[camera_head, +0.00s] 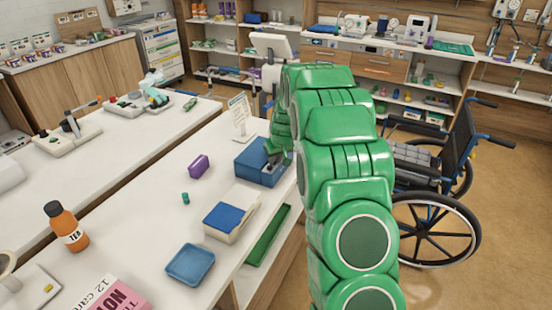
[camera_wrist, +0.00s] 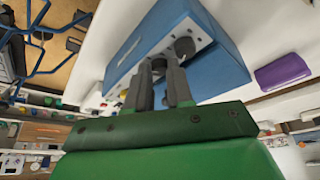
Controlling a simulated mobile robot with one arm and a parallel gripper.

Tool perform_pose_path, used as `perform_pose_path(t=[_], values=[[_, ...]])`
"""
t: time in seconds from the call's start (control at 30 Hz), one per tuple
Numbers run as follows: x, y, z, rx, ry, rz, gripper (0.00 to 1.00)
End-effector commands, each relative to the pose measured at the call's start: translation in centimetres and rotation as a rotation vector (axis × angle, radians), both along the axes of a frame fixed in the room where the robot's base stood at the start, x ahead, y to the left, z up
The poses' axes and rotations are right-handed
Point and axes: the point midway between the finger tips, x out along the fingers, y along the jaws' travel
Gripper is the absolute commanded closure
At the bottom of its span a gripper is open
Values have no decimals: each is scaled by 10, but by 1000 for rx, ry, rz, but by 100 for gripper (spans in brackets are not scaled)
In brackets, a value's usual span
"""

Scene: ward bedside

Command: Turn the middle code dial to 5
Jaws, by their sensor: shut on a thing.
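The blue box (camera_head: 250,153) stands on the white table, in front of my arm in the head view. In the wrist view the blue box (camera_wrist: 216,73) shows a light panel with dark round dials. One dial (camera_wrist: 185,46) is free, just right of my fingers. My gripper (camera_wrist: 159,62) is shut on the neighbouring dial (camera_wrist: 158,64), which looks like the middle one. The fingers hide most of that dial and the panel to its left. No digits or pointer can be read. In the head view my gripper (camera_head: 273,150) is mostly hidden.
A purple block (camera_head: 199,165), a teal cylinder (camera_head: 185,198), a blue-topped white box (camera_head: 231,217) and a blue tray (camera_head: 190,264) lie nearby on the table. A sign stand (camera_head: 240,116) is behind the box. A wheelchair (camera_head: 435,190) stands right of my arm.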

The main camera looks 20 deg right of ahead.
Motion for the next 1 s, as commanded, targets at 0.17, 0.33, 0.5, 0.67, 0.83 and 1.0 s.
perform_pose_path(t=[0.17,0.33,0.5,0.67,0.83,1.0], values=[[-1,2,0,-5,1,-151,100],[0,3,0,-4,1,-299,100],[0,4,0,-4,1,-444,100],[2,6,0,-4,-1,-581,100],[2,7,0,-4,0,-726,100],[4,9,0,-2,-2,-857,100]])
